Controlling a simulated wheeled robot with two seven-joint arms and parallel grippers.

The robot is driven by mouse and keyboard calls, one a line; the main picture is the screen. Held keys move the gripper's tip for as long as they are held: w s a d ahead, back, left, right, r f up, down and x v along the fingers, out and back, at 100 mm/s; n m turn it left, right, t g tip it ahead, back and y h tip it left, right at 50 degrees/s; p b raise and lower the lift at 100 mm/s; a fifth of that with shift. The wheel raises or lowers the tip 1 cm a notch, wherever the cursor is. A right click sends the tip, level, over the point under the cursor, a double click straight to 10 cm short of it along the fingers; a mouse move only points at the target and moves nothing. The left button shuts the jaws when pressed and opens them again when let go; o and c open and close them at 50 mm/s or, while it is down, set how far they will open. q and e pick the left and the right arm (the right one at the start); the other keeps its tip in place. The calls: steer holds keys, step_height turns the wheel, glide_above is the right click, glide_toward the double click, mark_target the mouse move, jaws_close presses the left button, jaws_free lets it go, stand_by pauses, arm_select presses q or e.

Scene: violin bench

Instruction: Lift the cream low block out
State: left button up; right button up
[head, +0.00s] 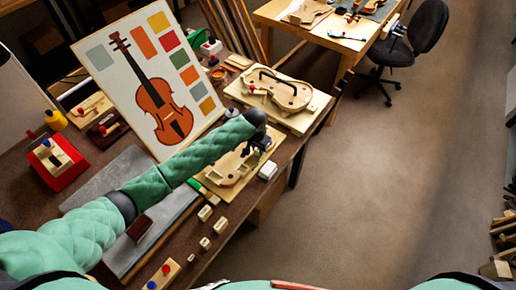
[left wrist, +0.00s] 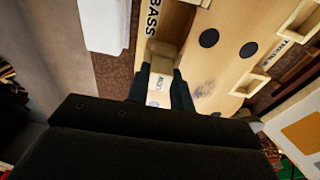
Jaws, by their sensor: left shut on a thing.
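My left gripper (head: 262,143) is over the right end of a pale wooden violin form (head: 226,178) on the bench. In the left wrist view its two dark fingers (left wrist: 162,92) are shut on a cream block (left wrist: 160,82) with small dark lettering. The block is at the edge of the form (left wrist: 212,70), by a notch near the printed word BASS. I cannot tell whether the block is clear of the notch. In the head view the gripper hides the block. My right gripper is not in view.
A white block (head: 268,170) stands close to the right of the form. Another violin form (head: 285,92) lies behind. A violin picture board (head: 150,75) leans at the left. Several small cream blocks (head: 205,213) stand in front.

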arm_select(q)
steer(key=shift+r+p, duration=0.55)
steer(key=shift+p, duration=0.1)
stand_by(1.1)
steer(key=shift+r, duration=0.15)
steer(key=shift+r+p, duration=1.2)
steer(key=shift+p, duration=0.1)
steer(key=shift+r+p, duration=0.8)
steer(key=shift+r, duration=0.5)
step_height(320, 180, up, 7)
stand_by(0.3)
stand_by(0.4)
